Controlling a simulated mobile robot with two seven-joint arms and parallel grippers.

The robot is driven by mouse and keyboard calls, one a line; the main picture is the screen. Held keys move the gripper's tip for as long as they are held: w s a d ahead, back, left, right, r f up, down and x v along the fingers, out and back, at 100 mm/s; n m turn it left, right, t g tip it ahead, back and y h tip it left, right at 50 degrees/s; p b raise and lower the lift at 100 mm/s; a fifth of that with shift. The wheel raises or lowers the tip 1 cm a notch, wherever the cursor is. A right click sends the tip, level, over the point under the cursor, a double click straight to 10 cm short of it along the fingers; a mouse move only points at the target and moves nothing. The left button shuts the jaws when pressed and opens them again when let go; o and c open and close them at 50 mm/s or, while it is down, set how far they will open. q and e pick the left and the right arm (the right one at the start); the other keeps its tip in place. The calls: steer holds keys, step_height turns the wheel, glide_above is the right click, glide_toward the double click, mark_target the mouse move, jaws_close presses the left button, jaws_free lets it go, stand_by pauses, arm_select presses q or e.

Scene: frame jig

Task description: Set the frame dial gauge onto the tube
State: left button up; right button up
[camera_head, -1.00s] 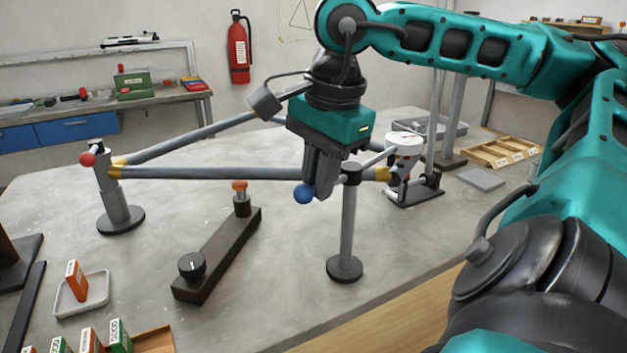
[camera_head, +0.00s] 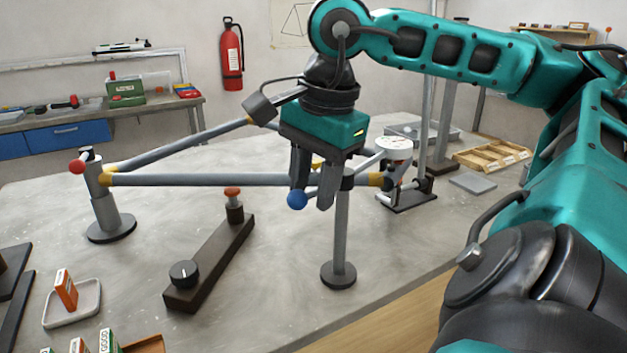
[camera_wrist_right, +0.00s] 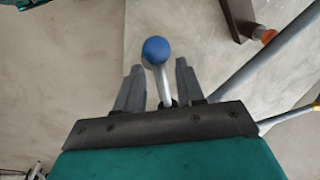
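The dial gauge (camera_head: 393,145), with a white round face, is at the right end of the tube frame, above a small dark stand (camera_head: 412,197). I cannot tell whether it touches the tube. The grey tube (camera_head: 210,180) with yellow joints runs across the posts. A lever with a blue ball (camera_head: 297,200) is at the middle post (camera_head: 341,235); the ball also shows in the right wrist view (camera_wrist_right: 156,50). My right gripper (camera_head: 312,203) is open, pointing down, its fingers on either side of the lever with gaps in the wrist view (camera_wrist_right: 158,85). My left gripper is out of view.
A left post (camera_head: 107,215) with a red ball (camera_head: 77,167) holds the frame's left corner. A dark bar (camera_head: 210,262) with a knob lies in front. A tray with an orange box (camera_head: 66,289) is at front left. A wooden organiser (camera_head: 490,155) stands back right.

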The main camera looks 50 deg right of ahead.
arm_select(q)
steer(key=p, duration=0.2)
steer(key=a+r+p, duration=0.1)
steer(key=p, duration=0.1)
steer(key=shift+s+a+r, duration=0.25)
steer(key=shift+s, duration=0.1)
arm_select(e)
step_height(320, 180, up, 13)
steer(key=s, duration=0.2)
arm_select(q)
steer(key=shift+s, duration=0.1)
arm_select(e)
steer(key=shift+s+a+f, duration=0.1)
steer(key=shift+f, duration=0.05)
